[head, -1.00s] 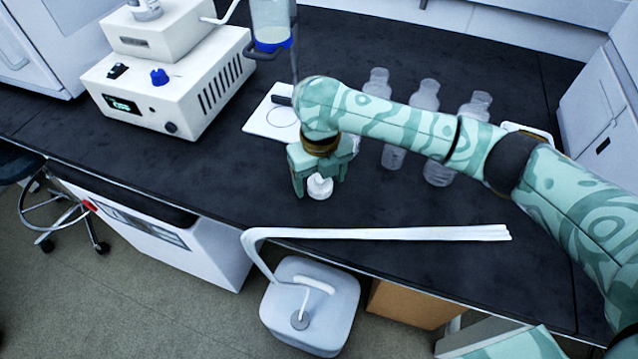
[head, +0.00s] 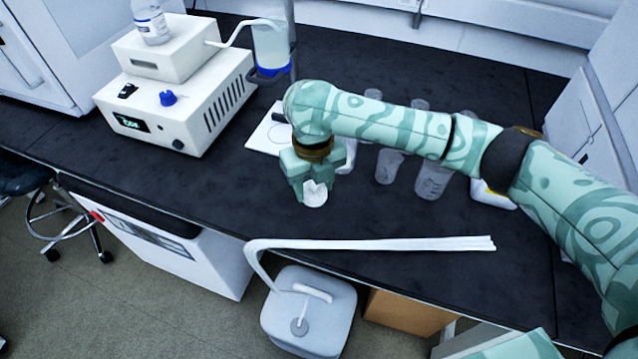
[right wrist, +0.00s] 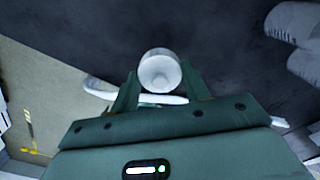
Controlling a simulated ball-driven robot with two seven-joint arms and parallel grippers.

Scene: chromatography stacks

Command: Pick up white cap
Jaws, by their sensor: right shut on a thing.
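The white cap (head: 315,195) is between the fingertips of my right gripper (head: 307,187), over the dark bench near its front edge. In the right wrist view the cap (right wrist: 160,70) shows as a round, pale cup between the two green fingers of the right gripper (right wrist: 157,82). The right gripper is shut on the cap. I cannot tell how far the cap is above the bench. My left gripper is not in view.
White tubing (head: 380,244) runs along the bench's front edge, above a floor canister (head: 308,312).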

